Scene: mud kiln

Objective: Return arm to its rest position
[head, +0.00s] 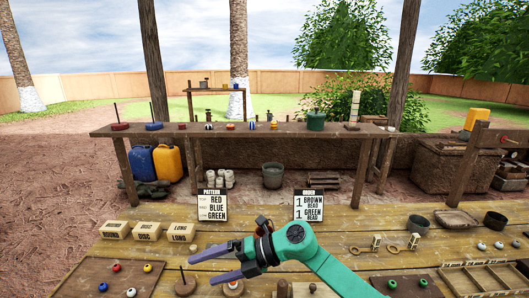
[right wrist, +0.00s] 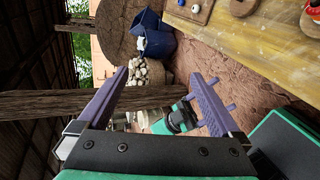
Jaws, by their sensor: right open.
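My right gripper (head: 200,271) is above the wooden table, left of the middle in the head view, with its arm coming in from the lower right. Its two purple fingers point left and stand apart, with nothing held between them. In the right wrist view the same gripper (right wrist: 160,78) is open, with only background between the fingers. A wooden peg base (head: 185,286) is below the fingers on the table. My left gripper does not show in the head view.
A bead tray (head: 108,283) lies at the front left, beside wooden blocks (head: 149,231). The pattern sign (head: 213,206) and order sign (head: 309,206) stand behind the gripper. Rings (head: 391,248), cups (head: 419,224) and a slotted tray (head: 480,279) occupy the right side.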

